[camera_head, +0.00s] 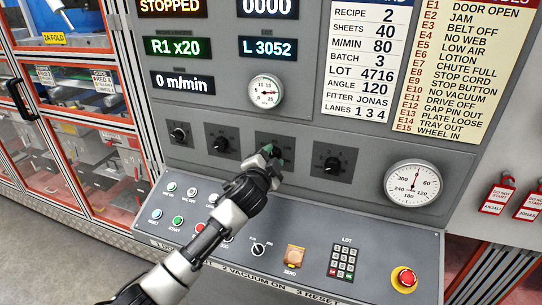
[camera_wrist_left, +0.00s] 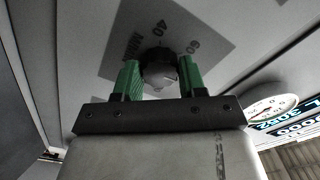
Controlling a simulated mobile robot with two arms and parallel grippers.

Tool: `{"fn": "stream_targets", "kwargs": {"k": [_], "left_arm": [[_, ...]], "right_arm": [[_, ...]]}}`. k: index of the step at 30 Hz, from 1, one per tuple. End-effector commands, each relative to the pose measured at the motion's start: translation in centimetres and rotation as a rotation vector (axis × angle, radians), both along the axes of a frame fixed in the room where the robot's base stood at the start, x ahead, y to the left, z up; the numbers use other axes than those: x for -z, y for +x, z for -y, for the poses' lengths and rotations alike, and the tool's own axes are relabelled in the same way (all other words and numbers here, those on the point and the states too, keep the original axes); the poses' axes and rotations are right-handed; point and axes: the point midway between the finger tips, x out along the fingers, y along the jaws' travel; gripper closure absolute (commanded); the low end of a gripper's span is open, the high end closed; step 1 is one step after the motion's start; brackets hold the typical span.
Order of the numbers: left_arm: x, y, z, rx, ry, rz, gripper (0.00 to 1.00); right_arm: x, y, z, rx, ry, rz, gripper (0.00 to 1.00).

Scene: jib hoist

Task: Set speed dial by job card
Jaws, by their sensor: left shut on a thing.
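My left gripper (camera_head: 268,157) is at the third dial from the left on the grey panel and hides most of it. In the left wrist view its green fingers (camera_wrist_left: 163,82) sit on either side of a round dark knob (camera_wrist_left: 158,68), shut on it. The dial's plate (camera_wrist_left: 135,37) reads 40 and 60 beside the knob; the knob's pointer setting is unclear. The job card (camera_head: 364,60) lists recipe 2, sheets 40, M/MIN 80, batch 3, lot 4716, angle 120. The speed display (camera_head: 182,82) reads 0 m/min. My right gripper is not in view.
Other dials (camera_head: 178,134), (camera_head: 221,145) and (camera_head: 333,163) flank the held one. Gauges (camera_head: 265,92) and (camera_head: 412,184) are nearby. Below, a sloping console holds buttons, a keypad (camera_head: 343,262) and a red stop button (camera_head: 405,279). Displays read STOPPED, R1 x20 and L 3052.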

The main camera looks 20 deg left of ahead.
Motion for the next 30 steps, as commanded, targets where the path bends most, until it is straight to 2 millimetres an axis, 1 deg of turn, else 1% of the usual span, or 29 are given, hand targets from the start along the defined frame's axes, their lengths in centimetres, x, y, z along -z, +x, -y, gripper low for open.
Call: {"fn": "stream_targets", "kwargs": {"k": [9, 23, 24, 28, 29, 30], "left_arm": [[0.05, 0.0, 0.03, 0.0, 0.094, 0.001, 0.83], [0.09, -0.01, 0.03, 0.0, 0.104, 0.002, 0.83], [0.09, -0.01, 0.03, 0.0, 0.104, 0.001, 0.56], [0.08, -0.01, 0.02, 0.0, 0.104, 0.002, 0.36], [0.07, 0.0, 0.02, 0.0, 0.104, 0.002, 0.33], [0.06, 0.0, 0.02, 0.001, 0.104, 0.003, 0.33]], "right_arm": [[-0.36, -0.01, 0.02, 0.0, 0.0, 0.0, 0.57], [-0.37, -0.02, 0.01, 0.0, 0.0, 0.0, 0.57], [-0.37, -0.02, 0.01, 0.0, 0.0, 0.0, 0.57], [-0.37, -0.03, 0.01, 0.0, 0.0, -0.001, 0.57], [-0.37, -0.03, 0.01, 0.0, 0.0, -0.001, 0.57], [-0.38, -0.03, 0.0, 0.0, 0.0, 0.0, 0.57]]}}
